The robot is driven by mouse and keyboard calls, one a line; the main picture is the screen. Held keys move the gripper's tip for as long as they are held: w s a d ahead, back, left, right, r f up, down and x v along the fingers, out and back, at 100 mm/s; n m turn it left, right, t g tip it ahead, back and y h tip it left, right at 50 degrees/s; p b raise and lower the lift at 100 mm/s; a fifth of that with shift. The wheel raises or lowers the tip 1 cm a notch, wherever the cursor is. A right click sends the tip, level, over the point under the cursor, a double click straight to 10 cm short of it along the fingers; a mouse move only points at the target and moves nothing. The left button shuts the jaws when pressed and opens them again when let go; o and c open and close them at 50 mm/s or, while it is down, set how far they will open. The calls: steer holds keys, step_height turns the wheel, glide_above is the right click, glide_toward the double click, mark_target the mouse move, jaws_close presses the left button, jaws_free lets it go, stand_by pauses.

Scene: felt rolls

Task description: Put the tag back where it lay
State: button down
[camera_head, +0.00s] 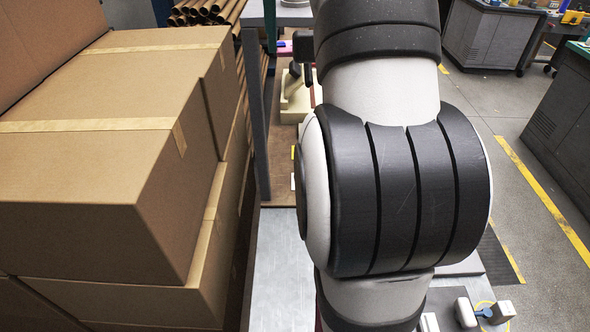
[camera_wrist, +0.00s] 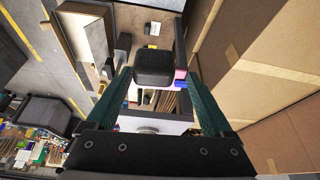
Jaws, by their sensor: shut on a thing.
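My gripper (camera_wrist: 158,78) shows in the wrist view, its two green fingers on either side of a black rounded block (camera_wrist: 155,66). It is shut on this block, which covers part of what lies beyond. A small pale tag-like piece (camera_wrist: 152,28) lies on the brown board (camera_wrist: 128,22) at the top of the wrist view, apart from the fingers. I cannot tell whether it or the block is the tag. Pink and blue pieces (camera_wrist: 181,78) show close to the right finger. In the head view my arm hides much of the work area.
Stacked cardboard boxes (camera_head: 90,180) fill the left of the head view, close beside a dark upright post (camera_head: 256,115). Brown tubes (camera_head: 205,12) stand behind them. Grey cabinets (camera_head: 485,38) are at the right, with open floor before them.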

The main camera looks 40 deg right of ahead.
steer(key=w+d+f+n+y, duration=0.2)
steer(key=d+f+n, duration=0.45)
steer(key=f, duration=0.65)
steer(key=s+d+f+n+y, duration=0.1)
steer(key=s+d+f+n, duration=0.1)
steer(key=f, duration=0.8)
steer(key=s+d+f+n+y, duration=0.1)
steer(key=s+d+f+n, duration=0.2)
steer(key=f, duration=0.7)
steer(key=s+d+f+n+y, duration=0.1)
steer(key=s+d+f+n, duration=0.1)
steer(key=f, duration=0.9)
steer(key=shift+s+d, duration=0.2)
steer(key=shift+d, duration=0.65)
steer(key=shift+n, duration=0.25)
steer(key=shift+f, duration=3)
steer(key=shift+f, duration=0.45)
jaws_free()
